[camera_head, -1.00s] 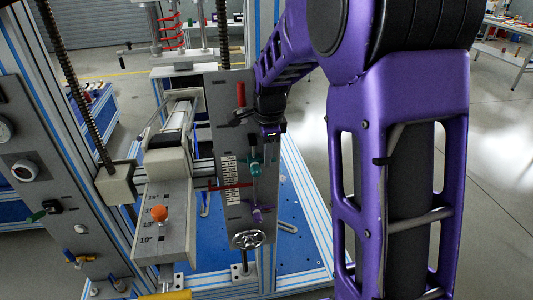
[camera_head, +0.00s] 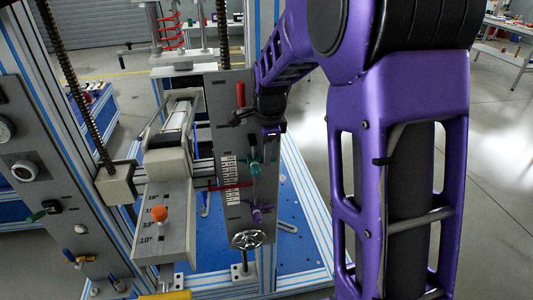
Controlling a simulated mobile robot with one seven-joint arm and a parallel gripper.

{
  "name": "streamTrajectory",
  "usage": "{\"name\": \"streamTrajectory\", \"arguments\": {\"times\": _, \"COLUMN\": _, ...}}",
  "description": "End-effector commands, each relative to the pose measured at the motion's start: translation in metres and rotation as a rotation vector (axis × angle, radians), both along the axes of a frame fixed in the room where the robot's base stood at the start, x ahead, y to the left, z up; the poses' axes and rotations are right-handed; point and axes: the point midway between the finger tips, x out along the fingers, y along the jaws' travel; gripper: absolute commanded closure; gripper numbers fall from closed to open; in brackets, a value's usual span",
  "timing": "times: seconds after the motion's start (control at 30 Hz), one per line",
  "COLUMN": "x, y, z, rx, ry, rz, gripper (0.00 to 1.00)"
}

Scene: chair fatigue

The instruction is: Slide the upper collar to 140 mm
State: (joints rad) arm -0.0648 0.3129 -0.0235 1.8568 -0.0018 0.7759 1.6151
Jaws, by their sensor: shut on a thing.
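The upright grey panel (camera_head: 230,110) carries a white printed scale (camera_head: 229,172) too small to read. The upper collar (camera_head: 256,168) is teal and sits on a thin vertical rod beside the scale. A purple lower collar (camera_head: 259,214) sits further down the same rod. My gripper (camera_head: 269,134) reaches in from the upper right, just above the teal part. It is shut; the contact is small and partly hidden, but it appears to be on the upper collar.
A red pointer (camera_head: 230,186) crosses the scale. A red handle (camera_head: 240,94) is at the panel's top and a handwheel (camera_head: 248,239) at its foot. A grey box with an orange knob (camera_head: 159,214) stands to the left. My arm fills the right side.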

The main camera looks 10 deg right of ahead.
Motion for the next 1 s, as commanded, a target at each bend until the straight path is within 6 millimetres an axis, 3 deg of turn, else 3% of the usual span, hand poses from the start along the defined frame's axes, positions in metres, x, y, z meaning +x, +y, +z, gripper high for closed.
{"name": "streamTrajectory", "arguments": {"times": 0.5, "x": 0.000, "y": 0.000, "z": 0.000, "rx": 0.000, "ry": 0.000, "rz": 0.000, "gripper": 1.00}}
{"name": "streamTrajectory", "arguments": {"times": 0.73, "x": 0.000, "y": 0.001, "z": -0.022, "rx": 0.001, "ry": 0.001, "rz": 0.000, "gripper": 1.00}}
{"name": "streamTrajectory", "arguments": {"times": 0.97, "x": 0.000, "y": 0.000, "z": -0.020, "rx": 0.001, "ry": 0.000, "rz": 0.000, "gripper": 1.00}}
{"name": "streamTrajectory", "arguments": {"times": 1.0, "x": 0.000, "y": 0.000, "z": -0.020, "rx": 0.001, "ry": 0.000, "rz": 0.000, "gripper": 0.81}}
